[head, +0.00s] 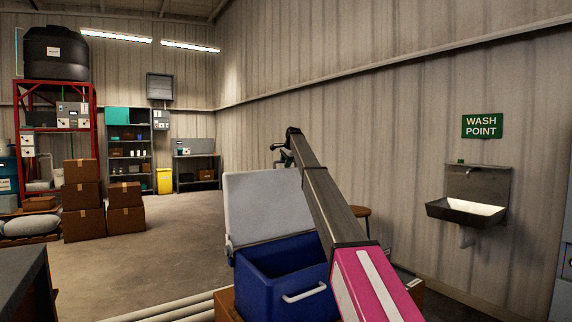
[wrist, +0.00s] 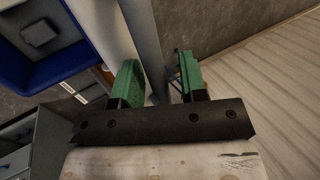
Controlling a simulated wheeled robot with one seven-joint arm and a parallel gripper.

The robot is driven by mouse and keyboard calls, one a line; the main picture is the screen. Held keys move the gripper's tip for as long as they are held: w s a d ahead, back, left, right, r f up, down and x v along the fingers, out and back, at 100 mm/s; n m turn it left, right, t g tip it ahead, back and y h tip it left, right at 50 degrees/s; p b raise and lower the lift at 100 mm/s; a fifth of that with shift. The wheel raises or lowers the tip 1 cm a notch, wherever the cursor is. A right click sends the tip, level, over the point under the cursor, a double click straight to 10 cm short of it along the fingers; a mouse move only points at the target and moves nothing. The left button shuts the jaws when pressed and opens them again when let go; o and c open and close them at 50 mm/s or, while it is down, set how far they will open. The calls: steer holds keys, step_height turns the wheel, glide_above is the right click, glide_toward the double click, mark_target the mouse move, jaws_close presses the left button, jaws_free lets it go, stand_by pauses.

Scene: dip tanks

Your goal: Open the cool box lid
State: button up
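The cool box (head: 285,272) is a blue tub with a white handle on its front, low in the middle of the head view. Its pale lid (head: 262,205) stands raised, roughly upright, at the back of the tub, so the box is open. My gripper (head: 283,157) is above and behind the lid's top right corner, partly hidden by my arm. In the wrist view its green fingers (wrist: 160,80) are apart. The pale lid (wrist: 97,25) shows beside and behind the left finger. The blue tub (wrist: 70,62) is at upper left, with a grey item inside.
A wash basin (head: 467,209) is on the right wall. A brown stool (head: 360,211) stands behind my arm. Stacked cartons (head: 83,197) and a red rack (head: 16,120) are at the left. Pale pipes (head: 175,309) run low in front. The floor at centre left is clear.

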steer(key=shift+s+d, duration=0.1)
steer(key=v, duration=1)
steer(key=shift+r, duration=0.4)
steer(key=shift+s, duration=0.1)
